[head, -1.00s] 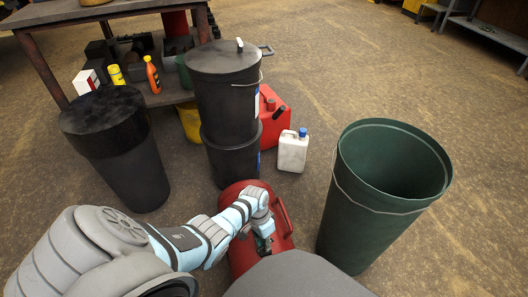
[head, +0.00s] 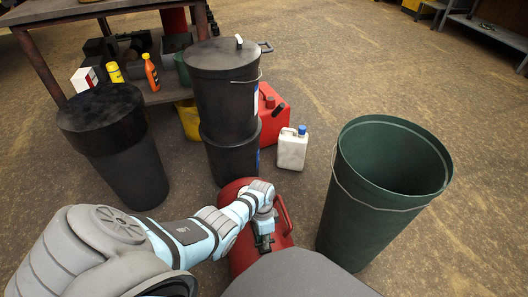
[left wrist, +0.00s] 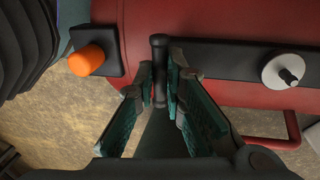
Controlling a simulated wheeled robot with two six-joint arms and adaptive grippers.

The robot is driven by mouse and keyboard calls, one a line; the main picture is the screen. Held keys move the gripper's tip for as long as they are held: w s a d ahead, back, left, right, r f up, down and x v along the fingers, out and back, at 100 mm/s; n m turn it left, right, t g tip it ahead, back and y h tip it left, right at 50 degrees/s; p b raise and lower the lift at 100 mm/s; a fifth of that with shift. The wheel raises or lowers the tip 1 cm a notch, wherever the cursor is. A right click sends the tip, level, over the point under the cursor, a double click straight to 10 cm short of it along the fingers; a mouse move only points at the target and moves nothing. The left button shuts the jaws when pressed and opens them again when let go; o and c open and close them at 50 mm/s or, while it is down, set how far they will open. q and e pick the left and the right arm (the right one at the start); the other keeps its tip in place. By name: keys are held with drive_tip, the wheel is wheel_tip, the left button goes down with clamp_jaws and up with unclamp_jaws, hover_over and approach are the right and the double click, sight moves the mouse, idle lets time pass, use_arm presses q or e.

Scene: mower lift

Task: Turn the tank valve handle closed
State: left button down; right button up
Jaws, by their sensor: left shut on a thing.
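The red tank (head: 238,258) lies on the floor in front of me, partly behind my arm and a grey surface. My left gripper (head: 264,243) is over the tank's top. In the left wrist view, the two teal-lined fingers of this gripper (left wrist: 160,85) are closed around a dark valve handle (left wrist: 158,43). The handle is a short bar with a rounded end, and it lies against the red tank (left wrist: 215,17). The handle is too small to make out in the head view. My right gripper is in neither view.
A green bin (head: 350,225) stands right of the tank. Stacked black buckets (head: 225,90), a white jug (head: 292,150) and a red fuel can (head: 272,118) stand behind it. A black bin (head: 130,165) is at left. An orange knob (left wrist: 86,60) sits beside the handle.

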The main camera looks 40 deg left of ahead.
use_arm(q)
drive_tip(key=shift+w+a+r, duration=0.1)
drive_tip(key=shift+w+r, duration=0.1)
drive_tip(key=shift+w, duration=0.2)
drive_tip(key=c, duration=1.7)
unclamp_jaws()
drive_tip(key=shift+o, duration=0.3)
drive_tip(key=shift+s+f, duration=0.15)
wheel_tip(320, 180, up, 12)
drive_tip(key=w+a, duration=0.1)
drive_tip(key=shift+w+a, duration=0.15)
drive_tip(key=shift+a, duration=0.25)
drive_tip(key=shift+f, duration=0.1)
